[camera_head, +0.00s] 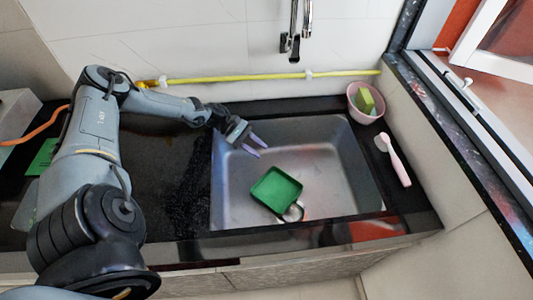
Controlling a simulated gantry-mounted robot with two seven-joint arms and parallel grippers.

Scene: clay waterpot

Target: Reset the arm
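My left arm comes in from the left and reaches over the dark counter. My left gripper (255,146) is above the upper left part of the sink (320,160). Its two purple fingers are spread apart with nothing visible between them. A green square tray (276,190) lies tilted in the sink, below and to the right of the gripper and apart from it. A small pale round thing (294,212) shows at the tray's lower right edge, partly hidden. My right gripper is not in view.
A pink bowl (353,93) holding a green sponge (365,100) stands behind the sink's right corner. A pink-handled brush (397,165) lies on the right counter. A faucet (294,40) hangs above. A yellow pipe (220,80) runs along the wall. The sink's right side is clear.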

